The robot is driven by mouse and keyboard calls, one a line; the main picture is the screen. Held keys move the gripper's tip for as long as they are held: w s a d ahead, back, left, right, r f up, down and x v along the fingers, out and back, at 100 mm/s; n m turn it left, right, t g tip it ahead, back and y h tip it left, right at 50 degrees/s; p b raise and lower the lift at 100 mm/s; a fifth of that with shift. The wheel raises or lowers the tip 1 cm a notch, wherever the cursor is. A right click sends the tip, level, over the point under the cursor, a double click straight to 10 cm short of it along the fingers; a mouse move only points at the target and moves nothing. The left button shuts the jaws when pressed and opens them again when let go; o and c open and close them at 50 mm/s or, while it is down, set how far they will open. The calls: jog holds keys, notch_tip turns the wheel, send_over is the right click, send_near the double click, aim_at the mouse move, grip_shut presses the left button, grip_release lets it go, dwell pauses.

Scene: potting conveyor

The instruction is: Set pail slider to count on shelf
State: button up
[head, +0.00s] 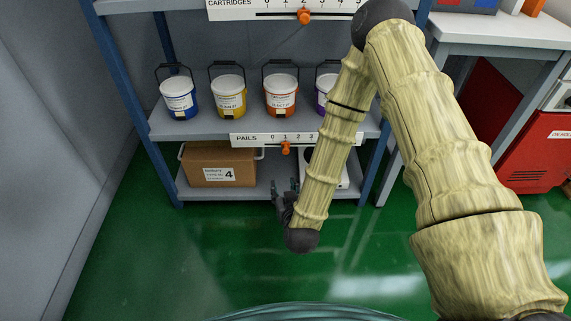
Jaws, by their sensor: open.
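The pail slider is an orange knob (286,148) on the white PAILS scale plate (250,140) along the front edge of the middle shelf. The knob sits at about the 1 mark.
A CARTRIDGES scale with its own orange knob (304,17) is on the shelf above. A cardboard box (215,165) and a white item (341,172) are on the bottom shelf. A red cabinet (520,150) stands under the bench at right. Green floor in front is clear.

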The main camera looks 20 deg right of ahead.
aim_at(286, 152)
jog(key=w+d+t+h+b, duration=0.1)
jog(key=w+b, duration=0.3)
jog(key=w, duration=0.1)
jog(key=w+d+m+t+h+b, duration=0.1)
jog(key=w+d+b, duration=0.1)
jog(key=w+b, duration=0.2)
jog(key=w+d+t+h+b, duration=0.1)
jog(key=w+d+b, duration=0.1)
jog(key=w+b, duration=0.2)
jog(key=shift+w+d+r+m+t+h+b, duration=0.1)
jog(key=shift+w+m+t+h+b, duration=0.1)
jog(key=shift+w, duration=0.55)
jog(key=shift+w+d+r+m+t+h+b, duration=0.1)
jog(key=shift+w+m+h, duration=0.1)
jog(key=shift+w, duration=0.5)
grip_shut()
